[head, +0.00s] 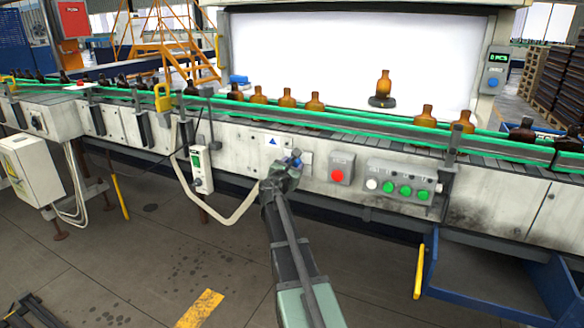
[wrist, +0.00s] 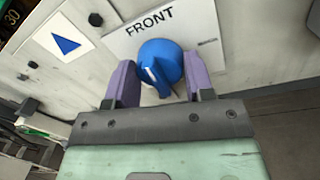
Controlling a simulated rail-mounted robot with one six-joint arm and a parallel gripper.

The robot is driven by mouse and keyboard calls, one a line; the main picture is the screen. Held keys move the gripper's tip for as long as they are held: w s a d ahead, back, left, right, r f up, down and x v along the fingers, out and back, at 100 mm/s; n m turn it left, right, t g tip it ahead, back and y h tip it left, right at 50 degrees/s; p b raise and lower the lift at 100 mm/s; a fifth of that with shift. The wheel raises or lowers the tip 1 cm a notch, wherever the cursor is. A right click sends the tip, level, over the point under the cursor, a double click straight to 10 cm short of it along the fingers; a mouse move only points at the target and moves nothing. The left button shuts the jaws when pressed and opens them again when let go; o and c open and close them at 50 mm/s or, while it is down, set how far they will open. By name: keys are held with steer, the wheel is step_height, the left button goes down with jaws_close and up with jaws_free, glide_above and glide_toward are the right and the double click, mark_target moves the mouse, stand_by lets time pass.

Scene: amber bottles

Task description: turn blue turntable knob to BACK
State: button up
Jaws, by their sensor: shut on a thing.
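The blue knob (wrist: 160,60) sits on a white plate (wrist: 205,28) marked FRONT above it. A ridge on the knob points down in the wrist view, and a short white line shows beside it. My gripper (wrist: 159,80) has its two purple fingers on either side of the knob, shut on it. An amber bottle (head: 384,84) stands upright on the dark turntable (head: 382,101) before a bright white screen. No BACK marking is visible.
A red button box (head: 341,168) and a panel of white and green buttons (head: 398,186) are right of my gripper. A blue triangle label (wrist: 67,44) is left of the knob. A green-railed conveyor (head: 340,130) with several amber bottles runs above. The floor below is mostly open.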

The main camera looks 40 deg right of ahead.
steer(key=m, duration=0.4)
steer(key=shift+f+b, duration=0.1)
steer(key=shift+b, duration=0.2)
steer(key=m, duration=0.4)
steer(key=shift+m+h, duration=0.4)
steer(key=m, duration=0.4)
steer(key=shift+m+h+b, duration=0.3)
steer(key=shift+m+b, duration=0.1)
steer(key=shift+m+g, duration=0.3)
steer(key=shift+m, duration=1.8)
steer(key=o, duration=0.9)
steer(key=b+v, duration=0.1)
steer(key=v, duration=1)
steer(key=shift+w, duration=0.15)
